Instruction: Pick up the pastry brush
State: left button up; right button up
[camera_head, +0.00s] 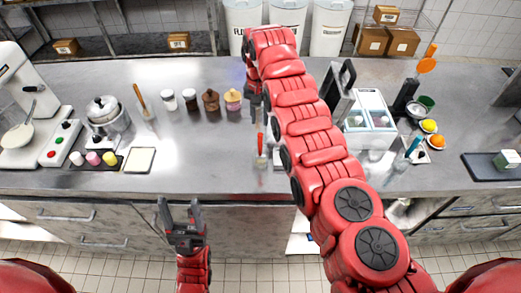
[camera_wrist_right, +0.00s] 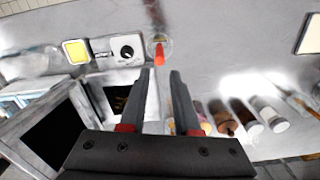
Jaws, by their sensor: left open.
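A tool with a red handle (camera_head: 260,143), which I take for the pastry brush, stands near the front middle of the steel counter. Its lower end is in or behind a small clear round holder; its bristles cannot be made out. In the right wrist view its orange-red handle (camera_wrist_right: 159,54) shows just beyond the fingertips. My right gripper (camera_head: 260,118) is over the counter behind the handle; in the wrist view it (camera_wrist_right: 160,75) is open, with nothing between the fingers. My left gripper (camera_head: 180,206) is open and empty in front of the counter edge.
Several jars and cupcake-like items (camera_head: 211,100) stand left of my right gripper. A white device with a dial (camera_wrist_right: 127,50) is beside the brush. A grey two-part container (camera_head: 370,122) stands right of my right arm.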

send_near(260, 149)
jog(key=shift+w, duration=0.4)
notch_tip(260, 149, down, 6)
jog(key=shift+b, duration=1.2)
jog(key=shift+w+f, duration=0.15)
jog(key=shift+f, duration=0.3)
notch_tip(260, 149, down, 4)
jog(key=b, duration=0.3)
jog(key=shift+b, duration=0.3)
jog(key=shift+f+b, duration=0.3)
jog(key=shift+r, duration=0.1)
grip_shut()
